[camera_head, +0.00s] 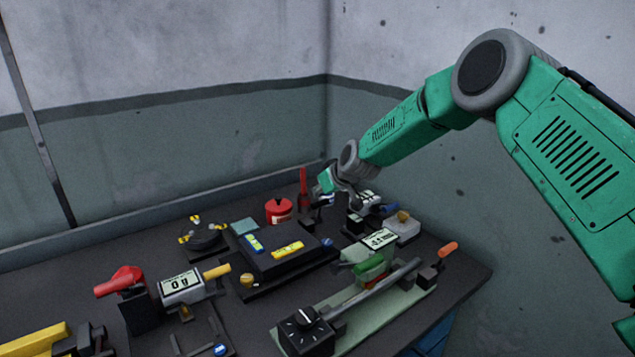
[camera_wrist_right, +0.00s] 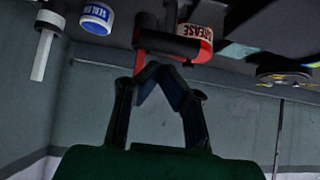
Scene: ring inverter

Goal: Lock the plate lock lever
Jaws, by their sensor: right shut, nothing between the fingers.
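A red upright lever (camera_head: 303,180) stands at the back of the table, just behind the red can. I cannot tell from any label whether it is the plate lock lever. My right gripper (camera_head: 322,198) is beside it, just to its right. In the right wrist view the two fingers of my right gripper (camera_wrist_right: 155,72) meet at the tips with nothing between them. A red and black lever part (camera_wrist_right: 141,60) lies right at the fingertips; contact cannot be told. My left gripper is not in view.
A red grease can (camera_head: 279,211) stands left of the lever. A black block with yellow and blue labels (camera_head: 285,262) is in front. A green-based fixture with a long bar (camera_head: 355,305) and a red-handled device (camera_head: 122,281) are nearer. The back wall is close behind.

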